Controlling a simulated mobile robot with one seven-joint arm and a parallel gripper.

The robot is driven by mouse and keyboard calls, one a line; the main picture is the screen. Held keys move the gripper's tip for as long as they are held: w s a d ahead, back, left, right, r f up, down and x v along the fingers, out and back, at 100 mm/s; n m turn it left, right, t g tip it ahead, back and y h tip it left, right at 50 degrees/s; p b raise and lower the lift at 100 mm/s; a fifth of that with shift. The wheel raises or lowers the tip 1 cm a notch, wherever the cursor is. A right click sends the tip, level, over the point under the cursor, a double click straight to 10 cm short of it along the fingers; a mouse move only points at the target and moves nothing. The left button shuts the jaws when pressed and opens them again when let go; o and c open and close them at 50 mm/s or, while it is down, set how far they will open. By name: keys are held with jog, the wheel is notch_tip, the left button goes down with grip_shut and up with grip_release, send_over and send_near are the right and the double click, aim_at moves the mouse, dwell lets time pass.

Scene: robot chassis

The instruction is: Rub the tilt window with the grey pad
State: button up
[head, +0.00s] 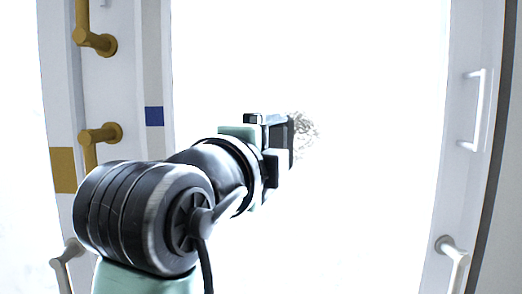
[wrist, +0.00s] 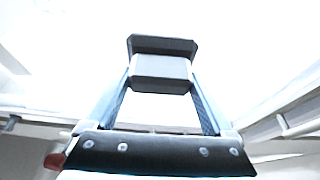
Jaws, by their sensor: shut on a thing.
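My gripper (head: 278,140) reaches forward in the head view toward a washed-out white area. In the wrist view its two fingers close on the grey pad (wrist: 160,68), a block with a darker far edge. In the head view the pad is hard to tell from the dark gripper parts. The tilt window appears to be the bright white area (head: 370,100) between the side panels; glare hides its surface and edges. A grey scribbled smudge (head: 306,127) shows just beyond the gripper's tip, partly hidden by it. I cannot tell whether the pad touches the window.
Brass handrails (head: 102,133) are on the white left panel, with blue (head: 154,116) and ochre squares. A white handle (head: 478,110) is on the right panel, and pale grey rails stand low on both sides. The space right of my gripper looks clear, though overexposed.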

jog(key=shift+d+r+p, duration=0.55)
jog(key=shift+d+r, duration=0.35)
jog(key=shift+d, duration=3.85)
jog(key=shift+a+r, duration=0.75)
jog(key=shift+a, duration=5.3)
jog(key=d, duration=1.2)
jog(key=shift+s+f+b, duration=0.1)
jog(key=shift+s+b, duration=0.65)
jog(key=shift+s, duration=2.05)
